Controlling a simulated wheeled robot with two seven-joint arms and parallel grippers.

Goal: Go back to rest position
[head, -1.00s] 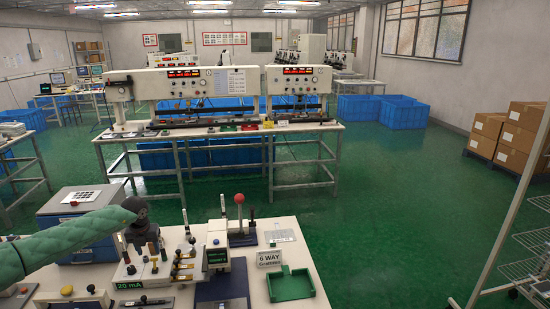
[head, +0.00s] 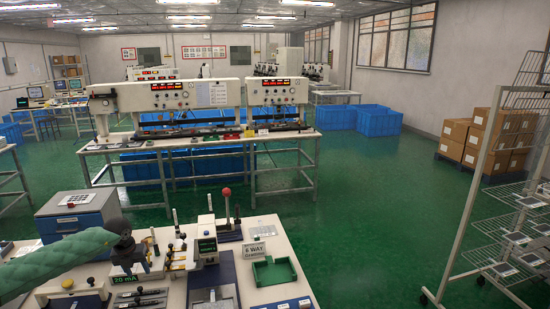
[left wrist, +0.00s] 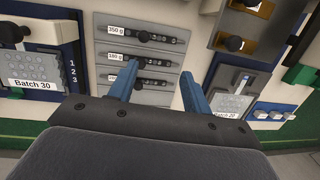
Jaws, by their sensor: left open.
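My left arm in a green sleeve comes in from the left in the head view. Its gripper (head: 122,250) is over the left part of the near white table (head: 290,234), beside the block labelled 20 mA (head: 128,279). In the left wrist view my left gripper (left wrist: 161,82) has its two blue fingers apart, with nothing between them. Beyond the fingers are grey strips with black knobs, one labelled 350 g (left wrist: 140,38). A Batch 30 plate (left wrist: 32,84) is at the left. My right gripper is not in view.
A wire rack (head: 500,240) stands at the right. Green floor is clear between the table and the rack.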

